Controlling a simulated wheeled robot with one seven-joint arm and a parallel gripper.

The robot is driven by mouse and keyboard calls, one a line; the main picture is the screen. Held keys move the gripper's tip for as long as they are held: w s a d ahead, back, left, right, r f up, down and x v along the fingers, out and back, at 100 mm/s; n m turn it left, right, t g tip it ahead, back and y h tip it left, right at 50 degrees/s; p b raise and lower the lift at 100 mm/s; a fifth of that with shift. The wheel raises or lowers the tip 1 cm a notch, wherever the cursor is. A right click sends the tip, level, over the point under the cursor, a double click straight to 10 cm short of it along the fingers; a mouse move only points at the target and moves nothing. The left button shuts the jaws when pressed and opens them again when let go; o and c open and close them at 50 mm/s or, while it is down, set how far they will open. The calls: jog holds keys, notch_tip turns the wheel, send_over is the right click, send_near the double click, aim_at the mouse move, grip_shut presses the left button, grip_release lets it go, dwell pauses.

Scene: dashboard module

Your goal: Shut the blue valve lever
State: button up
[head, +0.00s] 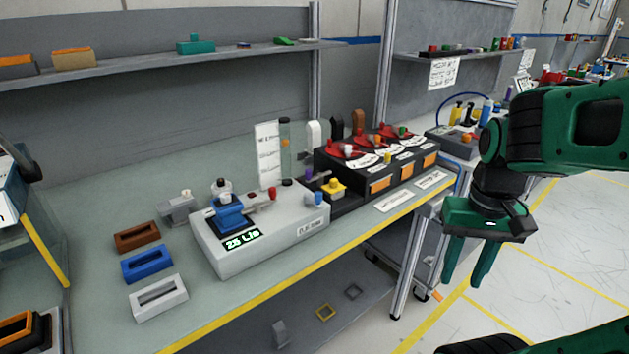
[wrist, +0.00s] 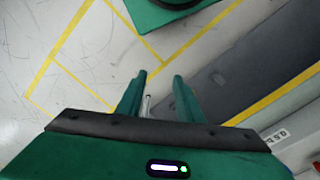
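A grey dashboard module (head: 270,243) with a green-lit display stands on the bench in the head view. On its top left sits a blue lever-like part (head: 230,216) with a pale knob; I take it for the blue valve lever, though its exact position is hard to tell. My gripper (head: 466,282) hangs to the right of the bench, well apart from the module, fingers pointing down. In the wrist view the fingers (wrist: 158,78) are apart with nothing between them, above the floor. The lever is not in the wrist view.
Brown, blue and white trays (head: 158,298) lie left of the module. A black unit with red dials (head: 378,165) stands behind it to the right. The bench (head: 104,222) has a yellow front edge. The floor (head: 550,270) beneath my gripper is open.

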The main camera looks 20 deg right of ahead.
jog(key=shift+w+a, duration=0.2)
notch_tip(320, 180, up, 14)
jog(key=r+n, duration=0.1)
jog(key=n, duration=2)
send_over(318, 192)
notch_tip(318, 192, down, 11)
jog(key=shift+s+r, duration=0.1)
jog(key=shift+r, duration=0.1)
grip_shut()
